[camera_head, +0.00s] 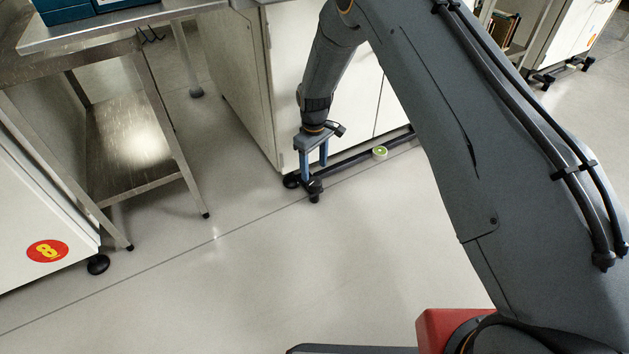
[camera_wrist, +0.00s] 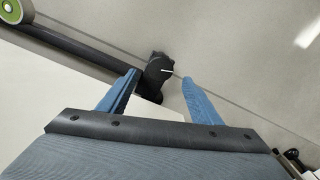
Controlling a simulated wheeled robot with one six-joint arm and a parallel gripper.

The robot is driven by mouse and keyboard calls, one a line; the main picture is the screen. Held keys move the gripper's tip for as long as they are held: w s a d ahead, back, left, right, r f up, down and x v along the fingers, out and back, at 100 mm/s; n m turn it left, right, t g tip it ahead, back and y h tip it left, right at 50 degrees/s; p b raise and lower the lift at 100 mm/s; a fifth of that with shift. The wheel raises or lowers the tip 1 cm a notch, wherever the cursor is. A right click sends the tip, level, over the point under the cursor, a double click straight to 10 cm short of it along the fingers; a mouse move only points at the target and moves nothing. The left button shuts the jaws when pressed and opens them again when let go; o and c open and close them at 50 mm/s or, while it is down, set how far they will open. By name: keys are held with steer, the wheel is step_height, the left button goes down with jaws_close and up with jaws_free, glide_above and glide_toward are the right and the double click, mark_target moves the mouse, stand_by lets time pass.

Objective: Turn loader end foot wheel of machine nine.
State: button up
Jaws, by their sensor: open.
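The white machine cabinet (camera_head: 238,85) stands in the middle of the head view; no number shows on it. A black foot wheel (camera_head: 314,186) sits low at its near corner, at the end of a dark base bar. In the wrist view the fingertips (camera_wrist: 160,77) lie to either side of the wheel. Whether they touch it I cannot tell.
A round green-and-white disc (camera_head: 380,152) sits along the base bar (camera_head: 352,161). Another black foot (camera_head: 291,181) is just left of my gripper. A white machine marked 8 (camera_head: 47,251) and a steel table (camera_head: 130,150) stand left. The floor in front is clear.

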mark_target(314, 180)
step_height(314, 180, down, 7)
steer(key=b, duration=0.3)
steer(key=shift+r, duration=0.2)
steer(key=shift+c, duration=0.4)
steer(key=c, duration=1)
steer(key=shift+o, duration=0.2)
steer(key=shift+r+m+p, duration=0.1)
steer(key=shift+m+p, duration=0.2)
steer(key=shift+m, duration=0.1)
steer(key=m+p, duration=0.2)
steer(key=m, duration=0.1)
steer(key=shift+m+p, duration=0.3)
steer(key=shift+p, duration=0.05)
steer(key=m+p, duration=0.2)
steer(key=m, duration=0.2)
steer(key=shift+m, duration=0.4)
